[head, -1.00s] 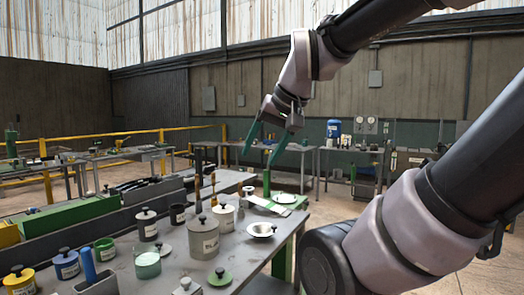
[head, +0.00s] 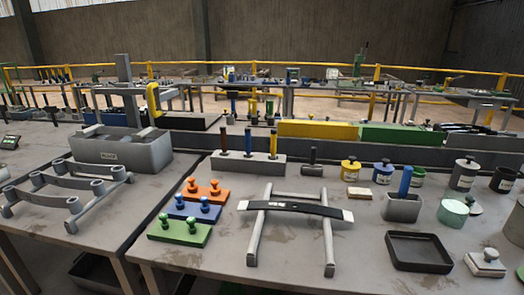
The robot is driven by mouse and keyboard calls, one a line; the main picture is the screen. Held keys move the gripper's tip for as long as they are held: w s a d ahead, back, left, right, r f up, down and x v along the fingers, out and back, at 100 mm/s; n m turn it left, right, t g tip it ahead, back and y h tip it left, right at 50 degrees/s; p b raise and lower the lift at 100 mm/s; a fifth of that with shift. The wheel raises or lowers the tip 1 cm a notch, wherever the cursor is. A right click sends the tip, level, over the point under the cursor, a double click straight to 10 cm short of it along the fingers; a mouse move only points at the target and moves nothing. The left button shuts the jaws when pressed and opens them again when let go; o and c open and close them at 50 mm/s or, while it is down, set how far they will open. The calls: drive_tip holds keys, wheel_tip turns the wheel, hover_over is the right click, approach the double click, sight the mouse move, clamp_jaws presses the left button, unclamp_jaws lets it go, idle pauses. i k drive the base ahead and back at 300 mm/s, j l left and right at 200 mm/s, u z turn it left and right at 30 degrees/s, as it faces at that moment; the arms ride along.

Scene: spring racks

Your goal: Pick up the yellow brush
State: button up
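A grey block (head: 258,168) near the back of the front table holds three upright handled tools. The right one has a yellow handle (head: 274,142); the middle handle is blue (head: 248,140) and the left one is red (head: 223,139). Their lower ends are hidden in the block, so I cannot tell whether the yellow one is a brush. No other clear yellow brush shows. My gripper is not in view now.
A black bowed strip lies across a metal rack (head: 258,232). Orange (head: 206,191), blue and green knobbed blocks stand left of it. A black tray (head: 418,250), a blue-handled tool in a grey holder (head: 403,206) and several lidded pots stand to the right.

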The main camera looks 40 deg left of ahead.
sight(273, 156)
drive_tip(key=u, duration=1.65)
